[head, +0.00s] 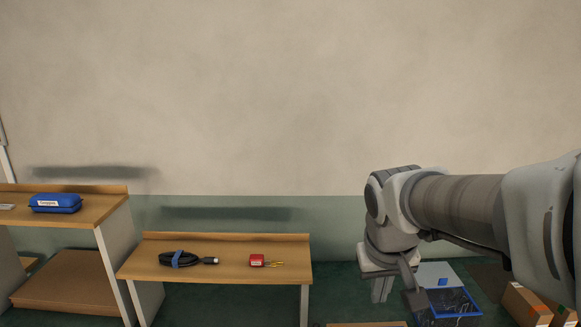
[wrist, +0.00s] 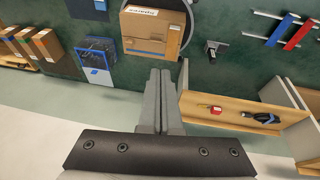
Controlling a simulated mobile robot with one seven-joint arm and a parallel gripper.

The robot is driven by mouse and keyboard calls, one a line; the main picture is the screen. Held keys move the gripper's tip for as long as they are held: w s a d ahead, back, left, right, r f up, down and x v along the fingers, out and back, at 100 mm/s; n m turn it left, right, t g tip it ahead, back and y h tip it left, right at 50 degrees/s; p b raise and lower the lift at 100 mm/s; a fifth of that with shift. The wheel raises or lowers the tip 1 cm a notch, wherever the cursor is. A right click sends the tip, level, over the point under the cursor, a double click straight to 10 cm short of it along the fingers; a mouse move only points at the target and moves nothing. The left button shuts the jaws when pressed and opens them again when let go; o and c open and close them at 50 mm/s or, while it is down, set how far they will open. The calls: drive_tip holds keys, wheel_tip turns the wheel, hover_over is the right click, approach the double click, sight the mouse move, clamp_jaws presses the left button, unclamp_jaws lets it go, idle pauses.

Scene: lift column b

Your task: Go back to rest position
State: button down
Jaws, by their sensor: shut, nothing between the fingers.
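My gripper (wrist: 160,100) is shut and empty in the wrist view, its two fingers side by side. It points down over the green floor, apart from any object. In the head view my gripper (head: 381,290) hangs below the end of my arm at the right, to the right of the low wooden table (head: 215,240). The arm reaches in from the right edge. Part of the gripper is hidden by its own mount in the head view.
The table holds a coiled black cable (head: 182,259) and a red tagged item (head: 257,261). A blue case (head: 55,203) lies on the higher left shelf. A blue-edged crate (head: 450,303) and cardboard boxes (head: 526,304) stand on the floor at right. A cardboard box (wrist: 150,32) is near the fingers' line.

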drive_tip(key=s+t+y, duration=0.1)
drive_tip(key=s+t, duration=0.1)
drive_tip(key=s, duration=1)
drive_tip(key=shift+s+a+r+b, duration=0.2)
drive_tip(key=shift+s+a+b, duration=0.05)
drive_tip(key=shift+a+b, duration=0.2)
